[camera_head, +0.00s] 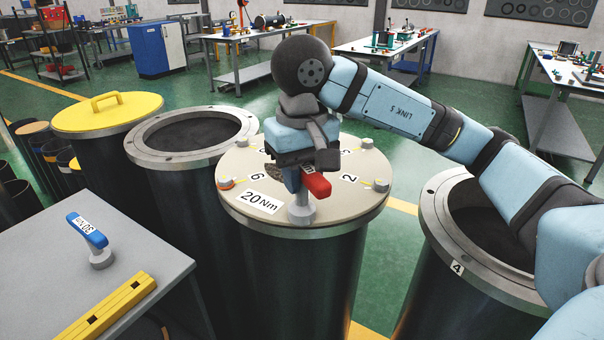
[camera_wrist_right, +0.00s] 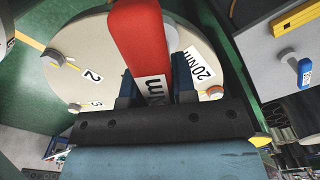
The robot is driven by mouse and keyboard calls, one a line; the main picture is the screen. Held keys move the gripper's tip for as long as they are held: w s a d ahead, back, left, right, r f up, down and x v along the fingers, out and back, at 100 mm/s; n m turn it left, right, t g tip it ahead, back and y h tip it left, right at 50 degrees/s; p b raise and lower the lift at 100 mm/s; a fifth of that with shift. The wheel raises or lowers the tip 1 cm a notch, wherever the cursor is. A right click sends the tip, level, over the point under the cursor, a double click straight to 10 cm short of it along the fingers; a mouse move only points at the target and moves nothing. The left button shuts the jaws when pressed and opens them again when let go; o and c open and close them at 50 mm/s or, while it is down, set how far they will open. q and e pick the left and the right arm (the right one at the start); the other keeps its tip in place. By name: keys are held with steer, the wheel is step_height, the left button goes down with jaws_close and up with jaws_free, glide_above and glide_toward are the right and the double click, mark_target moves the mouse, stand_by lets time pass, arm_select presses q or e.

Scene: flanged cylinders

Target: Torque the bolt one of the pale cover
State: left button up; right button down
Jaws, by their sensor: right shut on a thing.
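The pale cover (camera_head: 240,170) lies on the middle cylinder, with a 20 Nm label and numbers such as 2 and 6. My right gripper (camera_head: 297,178) is above its front part, shut on a red-handled torque wrench (camera_head: 318,186). The wrench's grey socket end (camera_head: 301,208) is down at the cover's near edge and hides what is under it; I cannot tell if it is seated on a bolt. In the right wrist view, the red handle (camera_wrist_right: 138,40) stands between the fingers (camera_wrist_right: 155,88). Other bolts show at the rim, one orange-tinted (camera_head: 226,183) by the 6. My left gripper is out of view.
A blue 30 Nm wrench (camera_head: 88,231) and a yellow bar (camera_head: 107,308) are on the grey table (camera_head: 150,245) at left. Open cylinders stand behind left (camera_head: 150,155) and at right (camera_head: 436,220). A yellow-lidded cylinder (camera_head: 75,119) is farther left.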

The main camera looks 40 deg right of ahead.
steer(key=shift+s+f+m, duration=0.1)
steer(key=shift+f+m, duration=0.1)
steer(key=shift+m, duration=0.2)
steer(key=shift+r, duration=0.15)
steer(key=shift+r+p, duration=0.4)
steer(key=shift+r, duration=0.05)
steer(key=shift+r+p, duration=1.8)
steer(key=shift+r, duration=1)
